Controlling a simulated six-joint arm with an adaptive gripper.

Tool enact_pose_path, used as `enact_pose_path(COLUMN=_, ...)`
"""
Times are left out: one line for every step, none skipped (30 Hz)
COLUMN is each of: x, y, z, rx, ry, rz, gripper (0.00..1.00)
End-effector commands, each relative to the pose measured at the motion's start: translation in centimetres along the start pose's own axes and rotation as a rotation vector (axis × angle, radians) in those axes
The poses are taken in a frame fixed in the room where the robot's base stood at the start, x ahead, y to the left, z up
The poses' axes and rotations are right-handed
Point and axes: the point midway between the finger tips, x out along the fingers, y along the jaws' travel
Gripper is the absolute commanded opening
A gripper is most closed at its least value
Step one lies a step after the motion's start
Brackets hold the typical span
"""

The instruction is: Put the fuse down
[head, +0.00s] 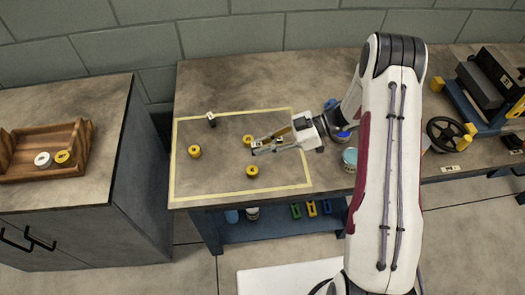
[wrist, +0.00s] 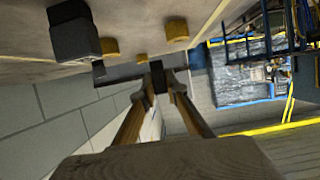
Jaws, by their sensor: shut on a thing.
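My gripper (head: 262,145) reaches in from the right over the taped area of the bench. It is shut on a small dark thing, which I take to be the fuse (head: 254,151); its details are too small to read. In the wrist view the fingers of my gripper (wrist: 158,80) come together on something dark, and the fingers partly hide it. I cannot tell whether the fuse touches the bench top.
Yellow tape (head: 240,192) outlines an area on the bench (head: 330,75). Inside are yellow rolls (head: 194,152), (head: 252,171), (head: 247,140) and a black-and-white block (head: 211,119). A wooden tray (head: 25,172) stands on the left cabinet. A teal-lidded tin (head: 350,157) is at the right.

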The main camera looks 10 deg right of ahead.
Motion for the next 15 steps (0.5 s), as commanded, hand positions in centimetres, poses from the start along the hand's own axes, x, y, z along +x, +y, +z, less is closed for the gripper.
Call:
enact_pose_path(x=-0.3, y=0.1, z=-0.7, rx=-0.002, ry=-0.001, rz=0.001, gripper=0.00)
enact_pose_path(x=-0.4, y=0.0, z=-1.0, rx=-0.001, ry=-0.001, rz=0.001, gripper=0.00)
enact_pose_path(x=-0.6, y=0.0, z=-1.4, rx=-0.001, ry=-0.001, rz=0.001, gripper=0.00)
enact_pose_path(x=-0.8, y=0.0, z=-1.8, rx=-0.002, ry=-0.001, rz=0.001, gripper=0.00)
enact_pose_path(x=-0.9, y=0.0, z=-2.1, rx=-0.002, ry=-0.001, rz=0.001, gripper=0.00)
enact_pose_path(x=-1.0, y=0.1, z=-2.4, rx=-0.001, ry=0.000, rz=0.001, gripper=0.00)
enact_pose_path(x=-1.1, y=0.1, z=-2.7, rx=-0.001, ry=0.000, rz=0.001, gripper=0.00)
enact_pose_path(x=-1.3, y=0.1, z=-3.0, rx=-0.001, ry=0.000, rz=0.001, gripper=0.00)
enact_pose_path(x=-1.4, y=0.1, z=-3.3, rx=-0.001, ry=0.000, rz=0.001, gripper=0.00)
enact_pose_path(x=-1.4, y=0.1, z=-3.5, rx=-0.001, ry=0.001, rz=0.001, gripper=0.00)
enact_pose_path(x=-1.5, y=0.0, z=-3.6, rx=0.000, ry=0.001, rz=0.001, gripper=0.00)
enact_pose_path(x=-1.6, y=0.0, z=-3.8, rx=0.000, ry=0.001, rz=0.000, gripper=0.00)
enact_pose_path(x=-1.6, y=0.0, z=-3.9, rx=0.000, ry=0.001, rz=0.000, gripper=0.00)
enact_pose_path(x=-1.7, y=0.0, z=-4.0, rx=0.000, ry=0.001, rz=0.000, gripper=0.00)
enact_pose_path(x=-1.7, y=0.0, z=-4.1, rx=0.000, ry=0.001, rz=0.000, gripper=0.00)
